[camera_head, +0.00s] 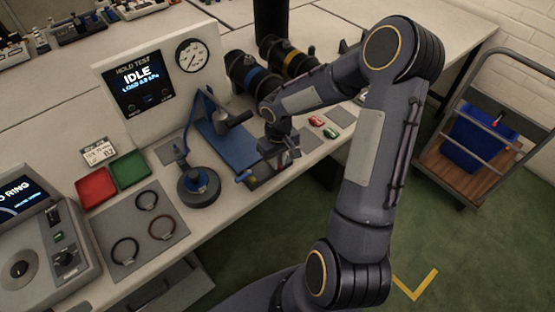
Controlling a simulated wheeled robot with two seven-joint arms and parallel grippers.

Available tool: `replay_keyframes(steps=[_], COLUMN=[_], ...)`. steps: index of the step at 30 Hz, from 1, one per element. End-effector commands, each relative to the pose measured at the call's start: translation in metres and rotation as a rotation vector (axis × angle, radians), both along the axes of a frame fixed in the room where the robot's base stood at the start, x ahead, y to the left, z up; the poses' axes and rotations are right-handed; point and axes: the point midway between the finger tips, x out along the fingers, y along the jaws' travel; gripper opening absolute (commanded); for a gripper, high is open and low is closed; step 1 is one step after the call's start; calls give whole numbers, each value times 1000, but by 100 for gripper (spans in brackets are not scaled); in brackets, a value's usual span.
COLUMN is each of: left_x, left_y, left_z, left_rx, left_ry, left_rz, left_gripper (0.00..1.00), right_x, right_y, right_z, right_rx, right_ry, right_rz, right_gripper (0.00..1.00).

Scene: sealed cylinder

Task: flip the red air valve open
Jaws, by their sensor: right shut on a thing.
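My right gripper (283,160) reaches down at the right end of the blue fixture (220,138) on the bench. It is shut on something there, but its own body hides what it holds. I cannot make out a red air valve for certain; it may be hidden behind the gripper. A small red item (316,121) and a small green item (332,133) lie on the bench to the right of the gripper, apart from it. The hold test panel (138,84) reads IDLE, and a round gauge (192,55) is beside its screen. My left gripper is out of view.
A dark round device with a blue ring (198,184) stands left of the fixture. Red (96,188) and green (128,170) trays and a grey mat with rings (110,225) lie further left. Dark cylinders (250,75) lie behind. A cart (470,165) stands right.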

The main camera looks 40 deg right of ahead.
Motion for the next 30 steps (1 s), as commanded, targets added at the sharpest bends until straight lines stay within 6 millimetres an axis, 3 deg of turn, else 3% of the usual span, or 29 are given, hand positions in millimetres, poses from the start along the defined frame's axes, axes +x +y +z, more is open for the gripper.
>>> replay_keyframes(steps=[6, 15, 16, 20, 30], left_x=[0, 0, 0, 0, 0], left_y=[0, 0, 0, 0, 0], left_z=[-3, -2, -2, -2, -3], left_rx=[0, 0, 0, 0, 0], left_ry=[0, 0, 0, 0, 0], left_rz=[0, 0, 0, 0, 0], left_gripper=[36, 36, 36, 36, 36], right_x=[1, 1, 1, 1, 1], right_y=[-4, -5, -5, -5, -5], right_z=[0, 1, 1, 1, 4], right_rx=[0, -1, -1, -1, -2], right_ry=[-2, -2, -2, -2, -2], right_rz=[127, 139, 139, 138, 136], right_gripper=[0, 0, 18, 34, 35])
